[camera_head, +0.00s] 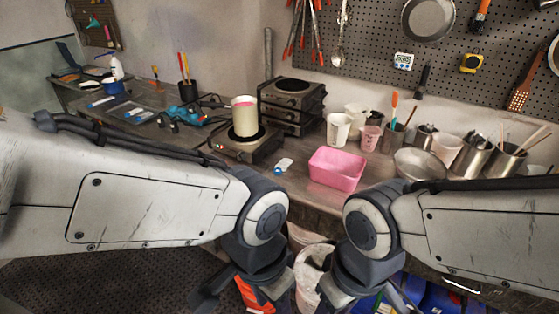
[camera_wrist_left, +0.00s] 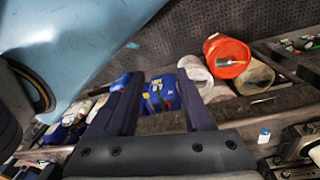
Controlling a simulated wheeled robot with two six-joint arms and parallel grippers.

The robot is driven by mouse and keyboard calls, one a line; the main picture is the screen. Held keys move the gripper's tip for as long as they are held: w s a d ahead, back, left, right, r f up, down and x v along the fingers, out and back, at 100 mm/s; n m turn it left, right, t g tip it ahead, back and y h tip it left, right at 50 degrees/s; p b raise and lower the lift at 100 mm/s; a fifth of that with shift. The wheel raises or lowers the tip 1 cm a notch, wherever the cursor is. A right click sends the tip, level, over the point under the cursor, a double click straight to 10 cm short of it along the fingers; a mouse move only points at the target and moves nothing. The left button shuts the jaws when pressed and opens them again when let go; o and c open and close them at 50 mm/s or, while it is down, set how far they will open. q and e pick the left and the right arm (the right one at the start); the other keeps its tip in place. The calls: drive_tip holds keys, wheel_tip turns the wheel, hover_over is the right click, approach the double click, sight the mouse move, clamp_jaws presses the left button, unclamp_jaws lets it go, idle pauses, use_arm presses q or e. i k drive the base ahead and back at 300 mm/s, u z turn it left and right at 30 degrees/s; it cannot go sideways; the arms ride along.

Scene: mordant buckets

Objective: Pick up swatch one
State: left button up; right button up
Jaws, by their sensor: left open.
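I cannot make out swatch one for certain in either view. My left gripper (camera_wrist_left: 152,95) is open, its two dark fingers spread apart, with nothing visibly held. Beyond and between the fingers is a blue container with a yellow label (camera_wrist_left: 168,90), apart from them as far as I can tell. In the head view my left arm hangs down over the bench's front edge, and its gripper is mostly cut off.
An orange-red bucket (camera_wrist_left: 235,58) and a pale bucket (camera_wrist_left: 193,70) stand below the bench. On the bench are a pink tub (camera_head: 337,170), a hot plate (camera_head: 247,148) with a pot (camera_head: 244,122), and several cups. A small white-and-blue item (camera_head: 284,164) lies beside the tub.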

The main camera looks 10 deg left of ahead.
sight(283, 165)
drive_tip(key=i, duration=1.4)
